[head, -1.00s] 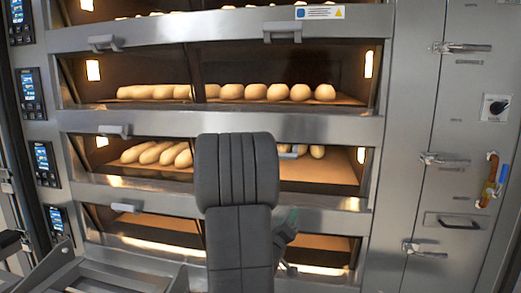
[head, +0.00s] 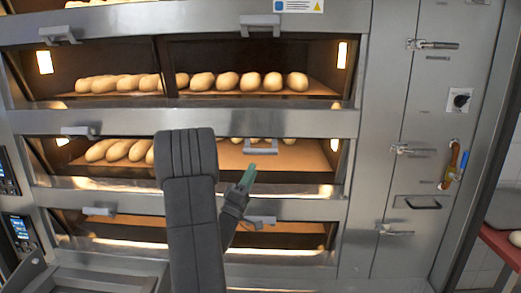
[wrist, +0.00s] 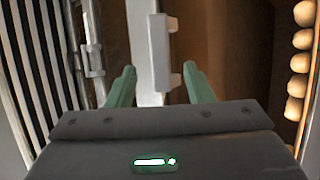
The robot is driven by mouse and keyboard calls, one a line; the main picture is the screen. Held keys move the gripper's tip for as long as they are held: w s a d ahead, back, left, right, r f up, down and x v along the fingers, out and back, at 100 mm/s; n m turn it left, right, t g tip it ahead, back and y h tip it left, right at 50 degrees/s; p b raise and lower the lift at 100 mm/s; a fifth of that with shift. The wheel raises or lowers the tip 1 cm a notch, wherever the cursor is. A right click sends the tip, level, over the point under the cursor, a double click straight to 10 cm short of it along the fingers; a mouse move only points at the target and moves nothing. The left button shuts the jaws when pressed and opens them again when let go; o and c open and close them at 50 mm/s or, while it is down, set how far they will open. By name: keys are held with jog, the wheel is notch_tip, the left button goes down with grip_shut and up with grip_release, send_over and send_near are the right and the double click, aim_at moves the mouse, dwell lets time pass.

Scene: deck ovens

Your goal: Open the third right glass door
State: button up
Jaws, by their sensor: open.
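The third right glass door shows in the head view as the right pane of the third visible deck. Its grey bracket handle (head: 260,148) hangs lower than the left door's handle, in front of the lit opening, so the door looks partly tilted. I cannot tell how far. My gripper (head: 248,178), with green fingers, is just below and left of this handle, apart from it in the picture. In the wrist view my gripper (wrist: 160,85) is open and empty. A pale bar handle (wrist: 149,45) stands ahead, between the finger lines. Contact is not visible.
Other door handles stick out at the second right (head: 260,24), third left (head: 80,132) and fourth right (head: 260,220) doors. Loaves (head: 230,80) lie inside the decks. A steel cabinet with latches (head: 415,150) stands right. My arm covers part of the lower decks.

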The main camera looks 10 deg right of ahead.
aim_at(261, 154)
jog(key=p+x, duration=0.2)
jog(key=x, duration=0.6)
jog(key=shift+w+d+r, duration=0.1)
jog(key=shift+w, duration=0.05)
grip_shut()
